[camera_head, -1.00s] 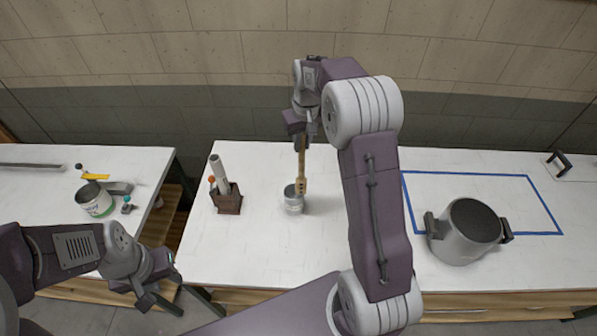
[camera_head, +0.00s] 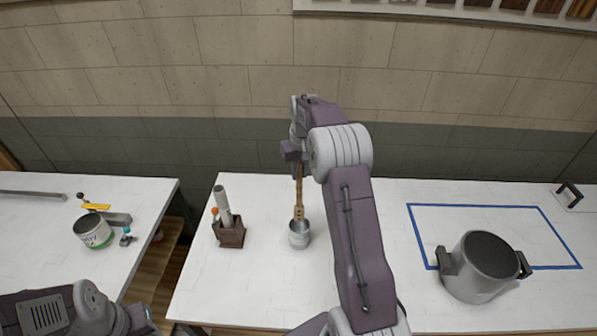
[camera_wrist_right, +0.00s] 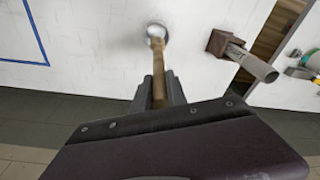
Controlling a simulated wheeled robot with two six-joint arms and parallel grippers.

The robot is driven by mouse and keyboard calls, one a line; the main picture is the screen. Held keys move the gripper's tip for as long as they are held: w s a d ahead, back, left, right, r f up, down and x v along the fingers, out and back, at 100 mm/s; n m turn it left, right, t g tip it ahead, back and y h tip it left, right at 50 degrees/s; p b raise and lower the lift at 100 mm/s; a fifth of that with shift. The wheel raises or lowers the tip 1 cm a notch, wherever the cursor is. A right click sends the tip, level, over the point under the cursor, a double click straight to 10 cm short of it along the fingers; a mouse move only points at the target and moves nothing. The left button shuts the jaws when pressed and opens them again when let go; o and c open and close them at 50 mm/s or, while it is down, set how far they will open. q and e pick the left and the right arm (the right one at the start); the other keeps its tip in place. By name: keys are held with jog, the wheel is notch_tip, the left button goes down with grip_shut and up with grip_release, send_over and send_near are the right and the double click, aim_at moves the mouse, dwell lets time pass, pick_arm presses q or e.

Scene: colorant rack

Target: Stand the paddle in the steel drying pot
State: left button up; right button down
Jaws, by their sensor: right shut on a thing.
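The wooden paddle (camera_head: 299,203) hangs upright from my right gripper (camera_head: 298,172), which is shut on its upper part. A small round steel pot (camera_head: 299,238) stands on the white table directly below. The paddle's lower end overlaps the pot's mouth; I cannot tell how deep it reaches inside. In the right wrist view the paddle (camera_wrist_right: 159,85) runs from between the fingers (camera_wrist_right: 159,92) to the pot (camera_wrist_right: 156,33). My left gripper (camera_head: 145,320) is partly visible at the lower left, empty-looking and cut by the frame edge.
A dark wooden holder (camera_head: 231,236) with tube-like tools stands left of the pot. A large two-handled pot (camera_head: 475,280) stands at the right by a blue taped rectangle (camera_head: 500,206). White table around the small pot is clear.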

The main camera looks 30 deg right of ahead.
aim_at(299, 185)
jog(key=shift+f+b, duration=1.9)
jog(key=shift+f, duration=1.2)
jog(key=shift+d+f+b, duration=0.15)
jog(key=shift+f+b, duration=1.3)
jog(key=shift+f, duration=1.15)
jog(key=c, duration=1.3)
grip_release()
jog(key=shift+o, duration=0.2)
jog(key=shift+r, duration=0.1)
